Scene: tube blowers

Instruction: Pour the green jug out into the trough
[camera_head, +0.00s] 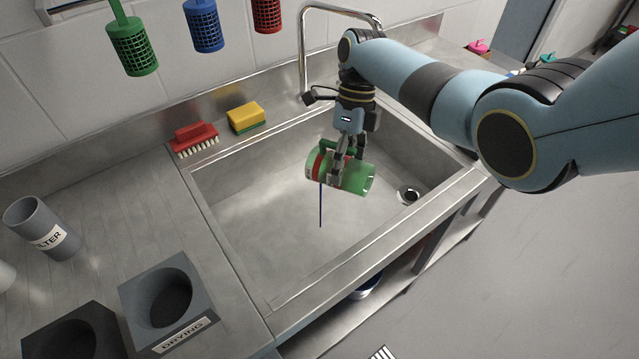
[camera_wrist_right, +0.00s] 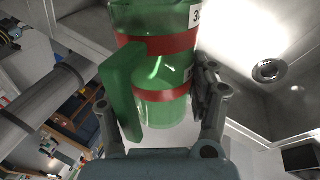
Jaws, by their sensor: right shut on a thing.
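The green jug (camera_head: 354,178) is a see-through green vessel with a red band and a handle. My right gripper (camera_head: 345,172) is shut on the jug and holds it over the trough (camera_head: 260,215), a steel sink basin. The jug lies tipped on its side. A thin dark blue stream (camera_head: 320,205) runs straight down from its left end towards the trough floor. In the right wrist view the jug (camera_wrist_right: 165,80) fills the space between the fingers (camera_wrist_right: 165,115), with its handle on the left. My left gripper is not in view.
A faucet (camera_head: 303,50) rises behind the trough, close to my right arm. A red brush (camera_head: 194,138) and a yellow sponge (camera_head: 246,117) lie on the back ledge. A grey filter cup (camera_head: 45,228) and a drying holder (camera_head: 168,300) stand on the left counter.

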